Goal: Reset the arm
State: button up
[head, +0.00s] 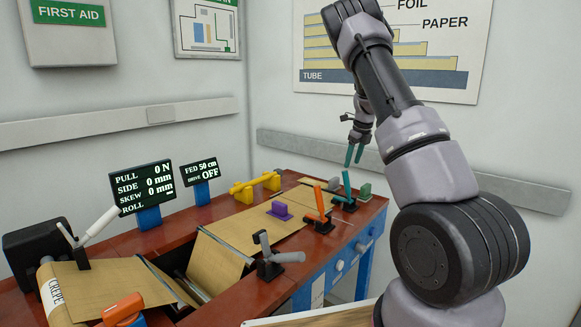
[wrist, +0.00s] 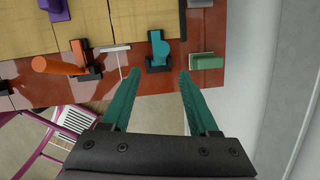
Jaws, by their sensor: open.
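My gripper (head: 354,155) is open and empty, with two teal fingers pointing down above the far right end of the bench. In the wrist view my gripper (wrist: 160,82) has its fingers spread wide. Between and beyond the fingertips is the teal lever (wrist: 158,48) on a black base, apart from them. The teal lever (head: 347,184) stands nearly upright in the head view. An orange lever (head: 320,203) is to its left; the orange lever (wrist: 58,67) also shows in the wrist view. A green block (head: 365,191) sits to the right of the teal lever.
The red-brown bench (head: 340,238) carries brown paper sheets (head: 150,285), a purple block (head: 280,210), yellow blocks (head: 255,187) and a grey-handled lever (head: 270,258). Two displays (head: 143,187) stand at the back left. In the wrist view a pink chair (wrist: 70,125) is beside the bench.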

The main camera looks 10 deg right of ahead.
jog(key=s+a+r+n+t+y, duration=0.1)
jog(key=s+a+r+n, duration=0.55)
jog(key=s+r, duration=0.35)
jog(key=s+a+r+n+t+y, duration=0.1)
jog(key=s+a+r+n+y, duration=0.1)
jog(key=s+a+r+n, duration=0.65)
jog(key=s+a+r+n+t+h, duration=0.1)
jog(key=s+n, duration=0.4)
jog(key=s, duration=0.6)
jog(key=s+a+r+n+t, duration=0.1)
jog(key=s+a+r+n, duration=0.2)
jog(key=s+n, duration=0.3)
jog(key=s, duration=0.4)
jog(key=shift+s+r+h, duration=0.35)
jog(key=shift+h, duration=0.05)
